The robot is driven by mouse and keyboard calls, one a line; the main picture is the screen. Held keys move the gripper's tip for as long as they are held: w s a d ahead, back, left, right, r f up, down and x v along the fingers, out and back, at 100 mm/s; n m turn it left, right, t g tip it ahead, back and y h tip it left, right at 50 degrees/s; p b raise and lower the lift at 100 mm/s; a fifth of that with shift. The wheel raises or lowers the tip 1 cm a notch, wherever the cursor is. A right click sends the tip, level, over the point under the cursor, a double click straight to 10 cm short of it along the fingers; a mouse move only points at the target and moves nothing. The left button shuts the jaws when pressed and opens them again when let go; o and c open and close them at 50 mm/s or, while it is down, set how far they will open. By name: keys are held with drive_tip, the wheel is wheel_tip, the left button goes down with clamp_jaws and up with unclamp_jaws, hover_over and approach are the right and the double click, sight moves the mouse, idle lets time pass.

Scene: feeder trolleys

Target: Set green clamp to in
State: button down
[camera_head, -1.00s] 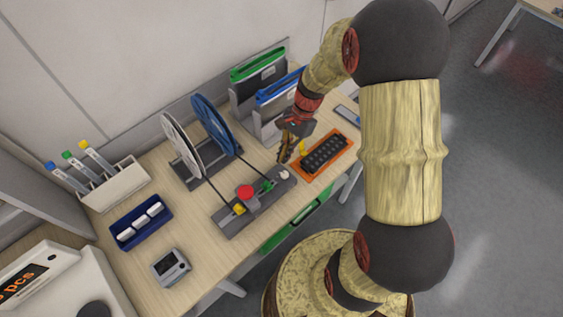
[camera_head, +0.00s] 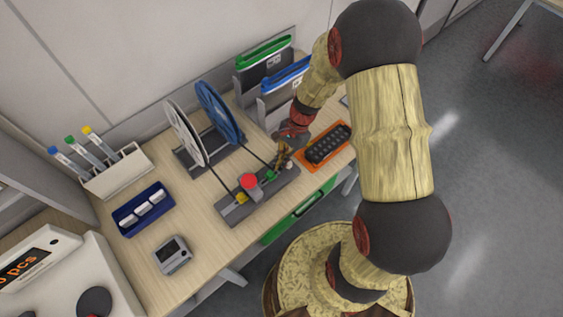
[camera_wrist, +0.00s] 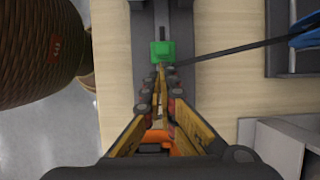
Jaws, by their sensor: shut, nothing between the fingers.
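The green clamp (camera_wrist: 162,50) sits on the grey splicing rail (camera_wrist: 180,14), just ahead of my fingertips in the wrist view. In the head view the green clamp (camera_head: 270,175) is small, on the right part of the rail (camera_head: 236,212), right of the red knob (camera_head: 249,181) and the yellow clamp (camera_head: 241,198). My gripper (camera_wrist: 161,70) is shut and empty, its tips very close to the clamp's near edge; I cannot tell whether they touch. In the head view my gripper (camera_head: 281,166) is over the rail's right end, partly hiding it.
A dark strap (camera_wrist: 232,50) runs from the blue reel (camera_head: 220,113) to the clamp. A white reel (camera_head: 185,134) stands beside it. An orange tray with a black block (camera_head: 327,146) lies right of the gripper. A blue box (camera_head: 143,208) and small device (camera_head: 172,254) are left.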

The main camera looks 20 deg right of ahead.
sight(270, 174)
drive_tip(key=a, duration=0.1)
drive_tip(key=s+a, duration=0.1)
drive_tip(key=a, duration=0.1)
drive_tip(key=a+p, duration=0.1)
drive_tip(key=shift+s+a+r, duration=0.1)
drive_tip(key=shift+s+a, duration=0.25)
drive_tip(key=shift+a, duration=0.15)
drive_tip(key=shift+d+r+p, duration=0.2)
drive_tip(key=shift+r+p, duration=0.5)
drive_tip(key=p+v, duration=0.6)
drive_tip(key=v, duration=0.2)
drive_tip(key=shift+d, duration=0.15)
drive_tip(key=shift+r, duration=0.15)
